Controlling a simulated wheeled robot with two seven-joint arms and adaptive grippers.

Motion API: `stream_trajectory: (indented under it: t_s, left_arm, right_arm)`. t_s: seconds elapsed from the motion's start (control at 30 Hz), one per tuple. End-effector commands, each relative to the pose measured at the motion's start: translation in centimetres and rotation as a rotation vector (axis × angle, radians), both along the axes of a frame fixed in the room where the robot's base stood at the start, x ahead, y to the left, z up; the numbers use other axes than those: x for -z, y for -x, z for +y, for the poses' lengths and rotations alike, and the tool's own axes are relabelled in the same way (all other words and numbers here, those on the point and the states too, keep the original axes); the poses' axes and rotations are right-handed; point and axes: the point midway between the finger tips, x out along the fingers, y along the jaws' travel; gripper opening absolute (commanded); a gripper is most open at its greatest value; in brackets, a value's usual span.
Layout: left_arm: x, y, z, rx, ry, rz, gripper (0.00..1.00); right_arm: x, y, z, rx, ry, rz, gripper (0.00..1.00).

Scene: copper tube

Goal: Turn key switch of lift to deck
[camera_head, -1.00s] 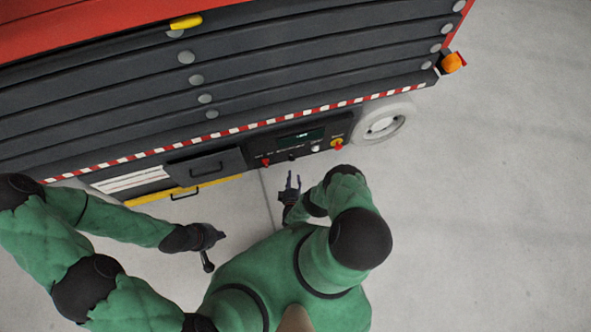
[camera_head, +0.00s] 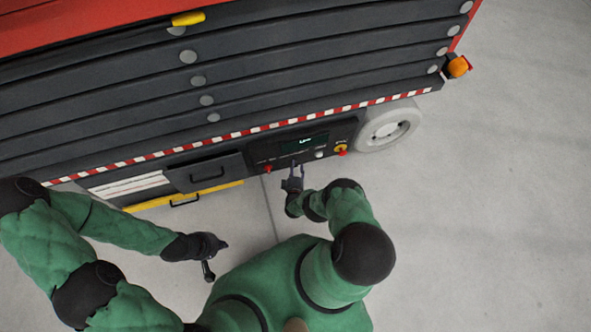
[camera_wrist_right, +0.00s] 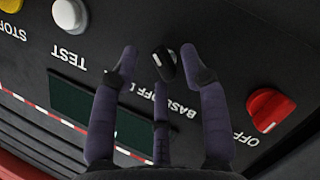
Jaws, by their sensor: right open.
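The lift's control panel (camera_head: 345,130) is in the lower side of the lift in the head view. In the right wrist view, the black key switch (camera_wrist_right: 164,64) has a white mark and sits by upside-down "BASE OFF D…" lettering. My right gripper (camera_wrist_right: 160,68) is open, with fingers on either side of the switch and a third finger below it; I cannot tell whether any touches. In the head view, my right gripper (camera_head: 292,169) is at the panel and mostly hides the switch. My left gripper (camera_head: 210,264) hangs away from the lift; its jaws are unclear.
A red knob (camera_wrist_right: 270,109) marked OFF and a white TEST button (camera_wrist_right: 70,14) flank the switch. A display (camera_wrist_right: 80,110) lies below in the wrist view. A drawer handle (camera_head: 207,174) and wheel (camera_head: 390,128) flank the panel. The floor (camera_head: 480,240) at right is clear.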

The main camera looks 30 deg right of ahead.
Motion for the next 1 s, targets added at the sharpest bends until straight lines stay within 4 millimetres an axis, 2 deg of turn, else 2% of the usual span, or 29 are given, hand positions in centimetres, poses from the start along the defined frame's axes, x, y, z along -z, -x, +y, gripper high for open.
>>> stream_trajectory:
  t_s: [0.27, 0.3, 0.43, 0.47, 0.67, 1.0]
  left_arm:
    - [0.04, -0.02, 0.00, 0.000, 0.000, 0.000, 0.00]
    - [0.04, -0.02, 0.00, 0.000, 0.000, 0.000, 0.00]
    - [0.05, -0.02, 0.01, 0.000, 0.000, 0.000, 0.00]
    - [0.05, -0.02, 0.01, 0.000, 0.000, 0.000, 0.00]
    - [0.05, -0.02, 0.01, 0.000, 0.000, 0.000, 0.00]
    - [0.05, -0.01, 0.00, 0.000, 0.000, 0.000, 0.00]
  right_arm:
    - [0.03, -0.15, -0.07, -0.001, -0.001, 0.001, 0.45]
    - [0.03, -0.15, -0.07, -0.001, -0.001, 0.001, 0.42]
    - [0.02, -0.15, -0.08, -0.001, -0.001, 0.001, 0.06]
    - [0.03, -0.14, -0.09, -0.001, -0.001, 0.001, 0.00]
    - [0.01, -0.17, -0.12, 0.000, -0.007, -0.002, 0.00]
    - [0.04, -0.08, -0.20, 0.000, -0.136, -0.031, 0.00]
